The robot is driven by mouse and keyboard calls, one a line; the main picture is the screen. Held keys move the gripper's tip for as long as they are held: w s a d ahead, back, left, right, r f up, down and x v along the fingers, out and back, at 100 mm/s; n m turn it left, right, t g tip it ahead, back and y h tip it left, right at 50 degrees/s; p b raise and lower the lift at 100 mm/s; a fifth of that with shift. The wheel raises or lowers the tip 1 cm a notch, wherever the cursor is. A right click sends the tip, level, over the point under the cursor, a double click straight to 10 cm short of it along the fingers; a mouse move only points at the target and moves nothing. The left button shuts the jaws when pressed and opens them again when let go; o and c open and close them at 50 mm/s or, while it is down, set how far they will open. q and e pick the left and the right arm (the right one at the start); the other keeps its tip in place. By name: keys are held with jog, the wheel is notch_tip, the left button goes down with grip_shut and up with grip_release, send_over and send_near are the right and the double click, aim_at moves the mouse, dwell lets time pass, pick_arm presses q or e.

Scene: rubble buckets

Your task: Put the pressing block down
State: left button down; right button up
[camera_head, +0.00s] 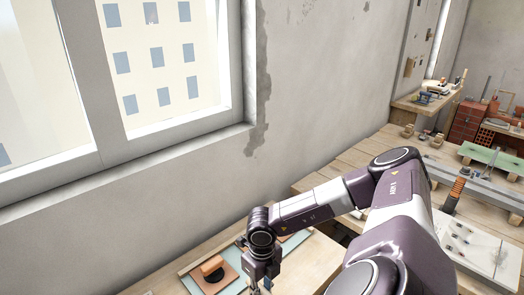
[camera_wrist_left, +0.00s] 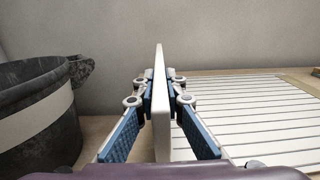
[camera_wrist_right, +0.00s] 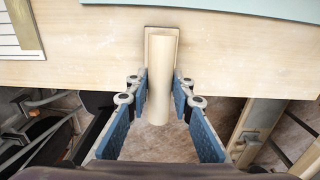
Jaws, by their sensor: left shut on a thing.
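The pressing block appears to be the pale wooden piece with a round handle (camera_wrist_right: 161,85) and a flat rectangular base (camera_wrist_right: 150,45) in the right wrist view. The fingers of my right gripper (camera_wrist_right: 161,100) lie on both sides of the handle, very close to it. I cannot tell whether they grip it, or whether the base touches the wooden table top behind. In the head view my right gripper (camera_head: 262,278) is low over the bench, its fingertips unclear. My left gripper (camera_wrist_left: 160,95) is shut on a thin white tile (camera_wrist_left: 160,130) held on edge in the left wrist view.
The window wall borders the bench.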

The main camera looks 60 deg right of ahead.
jog(key=o, duration=0.4)
notch_tip(320, 180, up, 12)
jog(key=shift+r, duration=0.15)
dwell(0.3)
jog(key=shift+o, duration=0.6)
